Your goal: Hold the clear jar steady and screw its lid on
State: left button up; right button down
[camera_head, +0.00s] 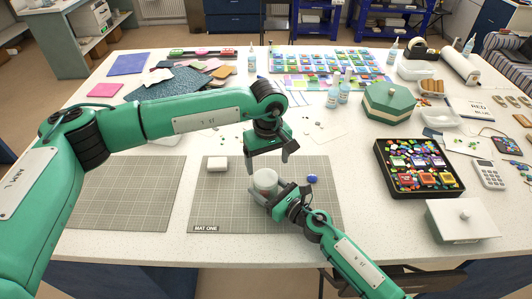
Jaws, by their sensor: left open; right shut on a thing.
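The clear jar (265,182) stands on the grey gridded mat marked MAT ONE (215,212), near its middle. My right gripper (268,193) comes from the lower right and is shut around the jar's body. My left gripper (268,161) hangs open just above and behind the jar, its fingers pointing down and nothing seen between them. I cannot tell whether a lid sits on the jar's mouth; the top looks pale and is too small to read.
A white block (217,163) lies left of the jar, and a small blue oval piece (311,179) lies right of it. A black tray of colourful pieces (380,184) and a white lidded box (438,224) stand to the right. The left mat (125,195) is clear.

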pick_arm(q)
jog(key=n, duration=0.5)
jog(key=shift+r, duration=0.15)
jog(key=n, duration=0.4)
jog(key=shift+r+n, duration=0.15)
jog(key=shift+n, duration=0.15)
jog(key=n, duration=0.7)
jog(key=shift+r+n, duration=0.25)
jog(key=shift+n, duration=0.15)
jog(key=n, duration=0.4)
jog(key=shift+r+n, duration=0.1)
jog(key=shift+n, duration=0.2)
jog(key=n, duration=0.4)
jog(key=shift+r+n, duration=0.15)
jog(key=shift+n, duration=0.25)
jog(key=n, duration=0.4)
jog(key=shift+a+r+n, duration=0.15)
jog(key=shift+n, duration=0.15)
jog(key=n, duration=0.4)
jog(key=shift+w+a+r+n, duration=0.1)
jog(key=shift+r+n, duration=0.05)
jog(key=shift+n, duration=0.15)
